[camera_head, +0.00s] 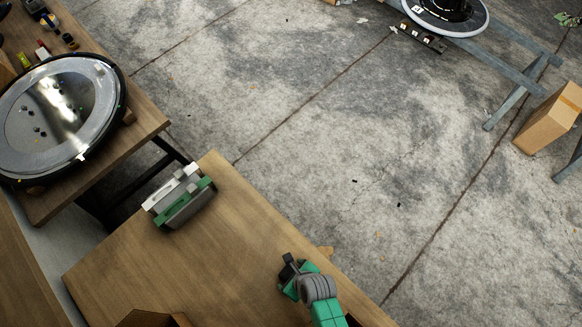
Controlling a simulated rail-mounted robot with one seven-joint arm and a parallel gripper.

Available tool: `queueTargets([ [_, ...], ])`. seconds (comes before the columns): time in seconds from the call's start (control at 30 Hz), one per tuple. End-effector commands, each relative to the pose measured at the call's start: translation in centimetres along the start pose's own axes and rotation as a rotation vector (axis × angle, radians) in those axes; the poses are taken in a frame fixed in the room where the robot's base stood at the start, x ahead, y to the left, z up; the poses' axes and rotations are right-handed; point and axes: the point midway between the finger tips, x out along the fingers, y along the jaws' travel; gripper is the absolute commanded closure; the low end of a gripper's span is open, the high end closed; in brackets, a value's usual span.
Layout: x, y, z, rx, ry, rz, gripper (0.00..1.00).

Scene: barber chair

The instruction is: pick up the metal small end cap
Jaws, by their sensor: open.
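I cannot pick out the metal small end cap with certainty in the head view. A large round metal disc with a black rim (18,125) lies on the wooden table at the left. Several small dark pieces (37,130) lie on its shiny face, too small to identify.
A green, white and grey piece (182,197) sits at the wooden table's (225,250) far corner. A cardboard box (552,118) and a blue-grey frame (515,90) stand at right. The concrete floor (330,150) between is mostly clear.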

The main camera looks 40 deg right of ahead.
Motion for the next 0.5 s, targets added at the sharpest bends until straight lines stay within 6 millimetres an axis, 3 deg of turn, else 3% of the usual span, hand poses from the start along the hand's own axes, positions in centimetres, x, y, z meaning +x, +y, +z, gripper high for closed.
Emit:
queueTargets([
  [0.03,-0.03,0.0,0.0,0.0,0.0,0.0,0.22],
  [0.3,-0.05,-0.01,0.01,0.0,0.0,0.0,0.72],
  [0.5,-0.13,-0.03,0.05,0.0,-0.001,0.0,0.72],
])
